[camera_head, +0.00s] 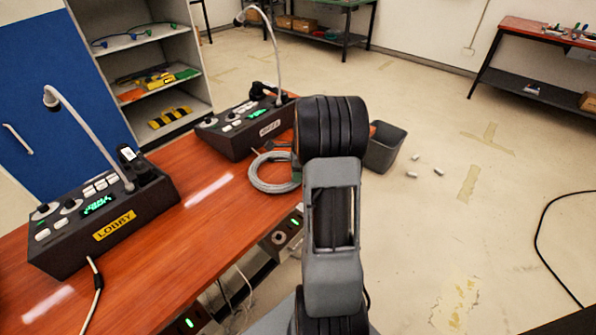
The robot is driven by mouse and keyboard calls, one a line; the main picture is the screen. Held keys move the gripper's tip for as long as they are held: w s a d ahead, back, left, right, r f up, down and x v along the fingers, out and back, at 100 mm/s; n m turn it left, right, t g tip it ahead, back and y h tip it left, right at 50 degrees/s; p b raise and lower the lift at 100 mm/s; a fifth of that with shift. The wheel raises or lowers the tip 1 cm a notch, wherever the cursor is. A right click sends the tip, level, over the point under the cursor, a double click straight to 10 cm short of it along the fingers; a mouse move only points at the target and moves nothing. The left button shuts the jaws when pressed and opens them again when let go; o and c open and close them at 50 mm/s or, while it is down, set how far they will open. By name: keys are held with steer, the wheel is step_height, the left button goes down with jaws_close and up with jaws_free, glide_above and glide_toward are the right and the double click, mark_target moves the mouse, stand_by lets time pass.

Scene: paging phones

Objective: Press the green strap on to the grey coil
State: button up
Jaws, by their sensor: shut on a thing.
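The grey coil (270,187) of cable lies on the red-brown table top near its right edge, in front of the farther paging phone. My own arm hides the coil's right side. My gripper is hidden; only my arm's grey link and black joints show, standing upright in the middle of the view.
A paging phone marked LOBBY (105,215) stands on the table (205,225) at left, with a second paging phone (240,127) farther back. Both have tall bent microphones. A dark bin (385,147) and several small pale bits are on the floor at right. Floor beyond is mostly clear.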

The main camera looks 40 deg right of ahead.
steer(key=shift+f, duration=0.4)
stand_by(0.8)
steer(key=o, duration=1)
steer(key=o, duration=0.4)
steer(key=shift+o, duration=0.2)
steer(key=shift+r, duration=0.15)
steer(key=shift+r+p, duration=2.85)
steer(key=shift+r, duration=0.6)
